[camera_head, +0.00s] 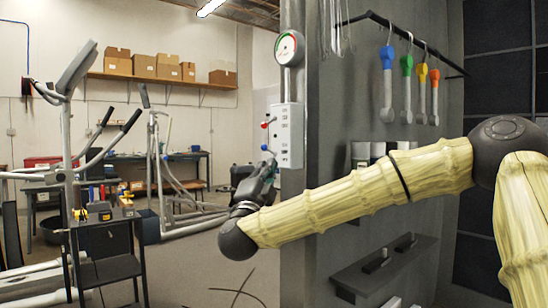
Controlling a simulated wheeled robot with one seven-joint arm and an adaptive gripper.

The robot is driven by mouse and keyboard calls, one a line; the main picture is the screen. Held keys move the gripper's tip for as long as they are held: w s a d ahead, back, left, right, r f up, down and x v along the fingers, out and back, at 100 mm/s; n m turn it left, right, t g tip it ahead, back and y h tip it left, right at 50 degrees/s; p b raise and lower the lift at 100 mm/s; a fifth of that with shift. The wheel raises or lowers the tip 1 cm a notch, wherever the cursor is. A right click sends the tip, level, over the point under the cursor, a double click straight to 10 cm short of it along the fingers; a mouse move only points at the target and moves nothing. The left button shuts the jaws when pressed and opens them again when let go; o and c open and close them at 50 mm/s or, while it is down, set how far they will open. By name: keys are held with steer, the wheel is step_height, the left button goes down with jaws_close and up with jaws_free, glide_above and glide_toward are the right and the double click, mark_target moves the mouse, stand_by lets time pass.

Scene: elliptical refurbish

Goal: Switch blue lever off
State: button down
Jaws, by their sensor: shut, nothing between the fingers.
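A white switch box (289,135) is mounted on the edge of the grey wall panel, below a round gauge. A small blue lever (264,147) sticks out from its lower left side. A red lever (265,124) sticks out above it. My gripper (270,162) is shut and empty, pointing up just below the blue lever, close to the lower left of the box. I cannot tell whether its tip touches the lever. The blue lever's exact angle is too small to read.
The round gauge (289,48) sits above the box. Tools with blue (387,57), green, yellow and red ends hang from a rail at the right. A dark shelf (385,268) juts out below my arm. Exercise machines and a small cart (108,268) stand at the left.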

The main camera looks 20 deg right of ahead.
mark_target(269, 151)
stand_by(0.3)
steer(key=x, duration=1)
steer(key=shift+a+f+b, duration=0.2)
steer(key=shift+b, duration=0.15)
